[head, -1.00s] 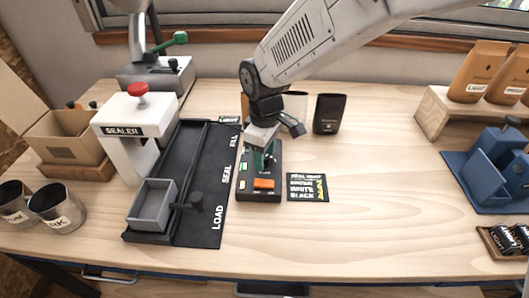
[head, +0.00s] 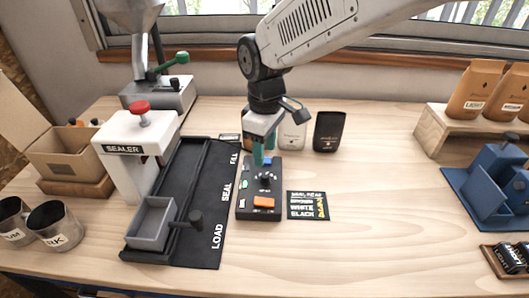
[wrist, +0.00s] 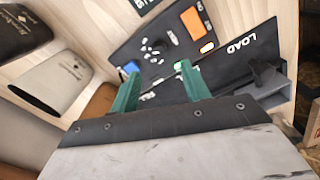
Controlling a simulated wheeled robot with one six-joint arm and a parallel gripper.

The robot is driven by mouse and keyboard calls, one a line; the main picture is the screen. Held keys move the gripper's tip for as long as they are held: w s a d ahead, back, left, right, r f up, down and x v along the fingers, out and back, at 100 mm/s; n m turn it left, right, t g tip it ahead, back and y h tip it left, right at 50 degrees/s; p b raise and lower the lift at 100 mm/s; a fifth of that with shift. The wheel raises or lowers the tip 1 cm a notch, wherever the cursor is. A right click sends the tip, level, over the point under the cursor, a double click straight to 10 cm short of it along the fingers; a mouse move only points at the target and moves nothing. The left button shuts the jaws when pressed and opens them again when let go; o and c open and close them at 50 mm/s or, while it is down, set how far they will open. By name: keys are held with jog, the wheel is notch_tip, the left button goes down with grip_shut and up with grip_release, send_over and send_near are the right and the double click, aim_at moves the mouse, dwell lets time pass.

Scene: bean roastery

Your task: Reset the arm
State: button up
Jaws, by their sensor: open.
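My gripper (head: 264,155) hangs from my arm above the back end of a black control box (head: 260,200). Its green fingers (wrist: 158,88) are apart, with nothing between them in the wrist view. The control box has an orange switch (head: 263,202), a dark knob (head: 265,180), a blue button (head: 267,160) and lit green marks on its left side. In the wrist view the box (wrist: 160,45) lies beyond the fingertips. I cannot tell the exact gap between fingers and box.
A black load-seal-fill track (head: 190,215) with a grey tray (head: 152,222) lies left, beside the white sealer (head: 135,155). White (head: 293,135) and black (head: 329,131) pouches stand behind. A card (head: 307,205) lies right of the box.

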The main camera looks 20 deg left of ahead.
dwell(0.3)
jog(key=s+d+r+m, duration=0.3)
jog(key=s+d+m, duration=0.2)
jog(key=d, duration=0.8)
jog(key=s+d+r+m+t, duration=0.1)
jog(key=s+d+m, duration=0.4)
jog(key=d, duration=0.9)
jog(key=s+d+r+m, duration=0.4)
jog(key=s+d+m, duration=0.2)
jog(key=s+d, duration=0.3)
jog(key=d, duration=0.4)
jog(key=shift+s+d+r, duration=0.2)
jog(key=shift+d+r, duration=0.1)
jog(key=shift+r, duration=0.05)
